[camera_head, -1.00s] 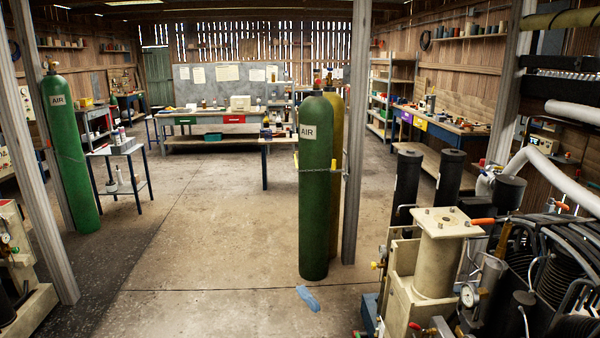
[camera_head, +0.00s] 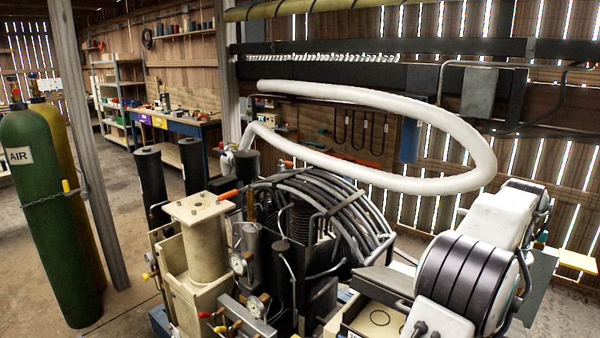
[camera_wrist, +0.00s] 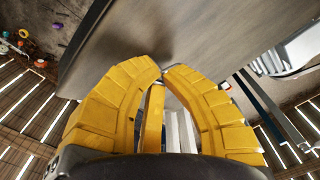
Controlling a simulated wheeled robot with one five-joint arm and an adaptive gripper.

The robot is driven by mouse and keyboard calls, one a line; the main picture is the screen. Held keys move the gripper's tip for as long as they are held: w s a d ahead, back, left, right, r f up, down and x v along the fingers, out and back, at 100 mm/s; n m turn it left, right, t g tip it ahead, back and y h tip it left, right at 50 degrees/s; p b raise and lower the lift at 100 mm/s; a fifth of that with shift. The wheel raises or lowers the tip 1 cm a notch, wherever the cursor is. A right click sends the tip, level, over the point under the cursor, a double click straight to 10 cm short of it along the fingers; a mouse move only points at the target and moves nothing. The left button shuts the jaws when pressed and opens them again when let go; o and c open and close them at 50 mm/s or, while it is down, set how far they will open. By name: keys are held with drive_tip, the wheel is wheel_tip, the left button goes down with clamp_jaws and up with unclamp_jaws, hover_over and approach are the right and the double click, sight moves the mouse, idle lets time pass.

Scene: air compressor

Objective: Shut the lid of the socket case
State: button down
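I cannot make out a socket case or its lid in either view. My gripper (camera_wrist: 163,72) shows in the wrist view with its two yellow fingers curved inward and their tips together. Nothing shows held between the tips. A broad grey surface fills the picture beyond them; I cannot tell what it belongs to or whether the tips touch it. My gripper does not show in the head view.
The compressor machine (camera_head: 208,250), with gauges and coiled pipes, fills the middle and front right. A thick white hose (camera_head: 400,182) loops above it. A green air cylinder (camera_head: 45,220) stands at left. A workbench (camera_head: 178,122) with small items stands behind. Floor between is open.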

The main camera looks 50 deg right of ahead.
drive_tip(key=shift+f+b, duration=2.5)
drive_tip(key=shift+f, duration=1.25)
drive_tip(key=shift+r, duration=0.15)
wheel_tip(320, 180, up, 7)
drive_tip(key=p, duration=0.7)
